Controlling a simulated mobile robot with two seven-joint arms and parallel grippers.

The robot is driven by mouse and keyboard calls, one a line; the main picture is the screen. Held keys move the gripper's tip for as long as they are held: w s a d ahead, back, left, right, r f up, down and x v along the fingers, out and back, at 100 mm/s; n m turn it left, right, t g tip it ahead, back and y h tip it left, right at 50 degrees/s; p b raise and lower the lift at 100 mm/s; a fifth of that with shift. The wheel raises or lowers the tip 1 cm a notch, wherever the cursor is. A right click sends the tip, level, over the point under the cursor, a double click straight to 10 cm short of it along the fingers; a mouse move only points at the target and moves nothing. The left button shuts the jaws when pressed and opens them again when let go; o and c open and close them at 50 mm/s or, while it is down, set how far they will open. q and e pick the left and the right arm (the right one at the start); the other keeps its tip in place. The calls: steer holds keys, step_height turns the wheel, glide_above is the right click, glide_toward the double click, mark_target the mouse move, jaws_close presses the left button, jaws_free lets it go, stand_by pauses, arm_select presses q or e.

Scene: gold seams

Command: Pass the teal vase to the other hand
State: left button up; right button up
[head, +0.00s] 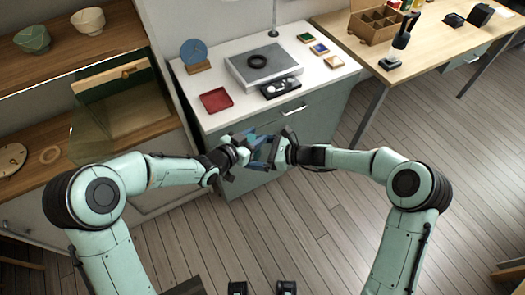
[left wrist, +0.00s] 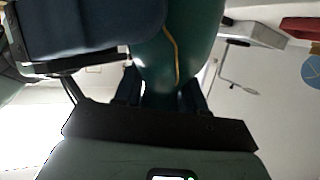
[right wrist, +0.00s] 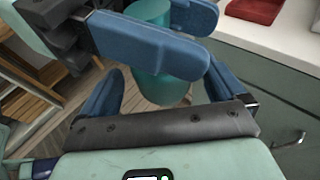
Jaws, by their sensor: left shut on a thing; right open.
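The teal vase (left wrist: 182,48) with a gold seam fills the upper middle of the left wrist view. It also shows in the right wrist view (right wrist: 165,88), partly covered by a blue finger of my left gripper. In the head view the grippers mostly hide it. My left gripper (head: 247,153) is shut on the vase and holds it in the air in front of the grey cabinet. My right gripper (head: 274,151) faces it from the right, close by. Its blue fingers (right wrist: 160,85) are open, one on each side of the vase; contact cannot be made out.
The white cabinet top (head: 222,118) carries a red tray (head: 216,100), a grey block with a black ring (head: 257,62) and a black case (head: 281,88). A wooden shelf (head: 120,30) with bowls stands left. A wooden desk (head: 440,50) stands right. Floor space lies below.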

steer(key=c, duration=1.3)
arm_select(q)
steer(key=o, duration=1.3)
steer(key=shift+c, duration=0.2)
arm_select(e)
steer(key=shift+r, duration=0.1)
